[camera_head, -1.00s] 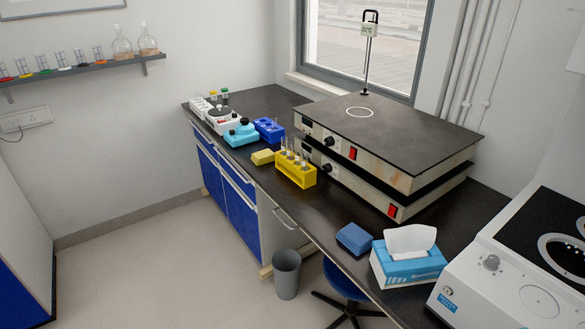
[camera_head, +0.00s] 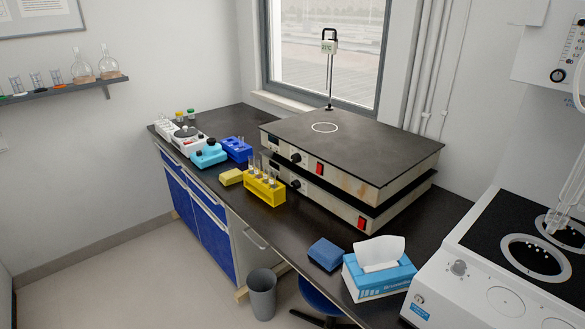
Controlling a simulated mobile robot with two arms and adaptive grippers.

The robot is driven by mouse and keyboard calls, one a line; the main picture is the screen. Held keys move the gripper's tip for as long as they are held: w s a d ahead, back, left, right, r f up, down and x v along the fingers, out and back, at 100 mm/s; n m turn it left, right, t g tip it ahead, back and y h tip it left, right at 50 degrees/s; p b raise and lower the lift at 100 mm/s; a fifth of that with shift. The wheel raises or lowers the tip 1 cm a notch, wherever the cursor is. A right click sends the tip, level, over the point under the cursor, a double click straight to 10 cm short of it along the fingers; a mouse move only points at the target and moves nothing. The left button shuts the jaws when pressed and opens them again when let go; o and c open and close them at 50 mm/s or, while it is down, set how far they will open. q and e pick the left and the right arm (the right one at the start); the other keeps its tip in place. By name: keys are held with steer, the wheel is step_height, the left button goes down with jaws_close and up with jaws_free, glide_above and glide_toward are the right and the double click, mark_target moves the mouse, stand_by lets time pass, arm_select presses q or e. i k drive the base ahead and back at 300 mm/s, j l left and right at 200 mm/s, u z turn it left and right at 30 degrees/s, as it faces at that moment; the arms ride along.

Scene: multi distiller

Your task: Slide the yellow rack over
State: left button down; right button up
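The yellow rack (camera_head: 264,190) stands on the dark bench top, in front of the stacked hot plates. It holds several upright glass tubes (camera_head: 258,172). A yellow sponge or block (camera_head: 231,177) lies just to its left, near the bench's front edge. Neither of my grippers shows in the head view, so nothing is seen touching the rack.
The dark bench (camera_head: 290,222) has free room to the right of the rack, up to a blue sponge (camera_head: 325,254) and a tissue box (camera_head: 378,270). Stacked hot plates (camera_head: 350,155) stand behind. A blue rack (camera_head: 237,149) stands left. A bin (camera_head: 262,294) is on the floor.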

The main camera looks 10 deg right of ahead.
mark_target(274, 197)
steer(key=i+j+z, duration=0.15)
steer(key=z, duration=0.3)
steer(key=i+j+z, duration=0.1)
steer(key=j+z, duration=0.55)
steer(key=z, duration=0.25)
steer(key=j+z, duration=0.3)
steer(key=z, duration=0.15)
steer(key=i+j, duration=0.05)
